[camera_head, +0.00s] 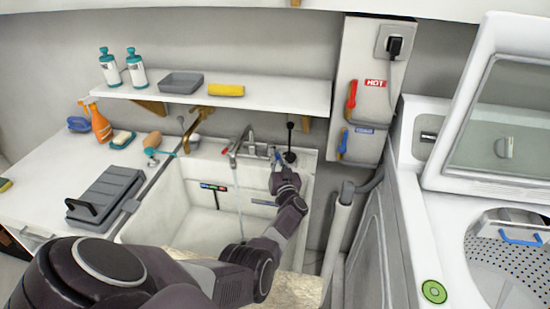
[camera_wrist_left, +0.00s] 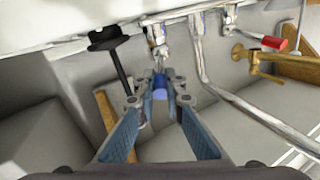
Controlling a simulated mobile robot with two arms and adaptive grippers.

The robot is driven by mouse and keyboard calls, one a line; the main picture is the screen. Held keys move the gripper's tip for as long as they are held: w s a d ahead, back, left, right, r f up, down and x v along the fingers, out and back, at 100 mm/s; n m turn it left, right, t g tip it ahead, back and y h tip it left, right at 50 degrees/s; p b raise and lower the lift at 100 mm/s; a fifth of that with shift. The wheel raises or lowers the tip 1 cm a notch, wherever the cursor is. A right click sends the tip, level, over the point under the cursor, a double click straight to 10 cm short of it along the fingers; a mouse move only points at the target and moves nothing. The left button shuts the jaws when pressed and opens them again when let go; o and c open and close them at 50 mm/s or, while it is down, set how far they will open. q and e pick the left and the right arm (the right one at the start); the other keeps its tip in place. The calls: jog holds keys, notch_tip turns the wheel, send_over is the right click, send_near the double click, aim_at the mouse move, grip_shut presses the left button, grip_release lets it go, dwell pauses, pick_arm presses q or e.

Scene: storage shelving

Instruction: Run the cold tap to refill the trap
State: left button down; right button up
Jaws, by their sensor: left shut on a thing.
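The sink faucet (camera_head: 250,148) stands at the back of the white sink (camera_head: 170,215). A thin stream of water (camera_head: 239,200) falls from its spout into the basin. My left gripper (camera_head: 275,162) reaches over the sink to the right side of the faucet. In the left wrist view the gripper (camera_wrist_left: 160,88) is shut on the blue-capped cold tap handle (camera_wrist_left: 159,83), which sits between its fingertips. The red hot tap handle (camera_wrist_left: 273,43) is apart from it, to the right. The trap is not in view, and my right gripper is not either.
A black rod with a round base (camera_head: 290,157) stands right beside my gripper. A wall panel with red (camera_head: 351,96) and blue (camera_head: 343,143) valve levers is to the right.

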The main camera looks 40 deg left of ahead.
pick_arm(q)
jog(key=shift+a+r, duration=0.1)
jog(key=shift+r, duration=0.05)
jog(key=c, duration=2)
grip_release()
jog(key=shift+d, duration=0.2)
jog(key=shift+s+d+f, duration=0.2)
jog(key=shift+s+d, duration=0.1)
jog(key=shift+d, duration=0.15)
jog(key=shift+v, duration=3.1)
jog(key=shift+s+a+r, duration=0.1)
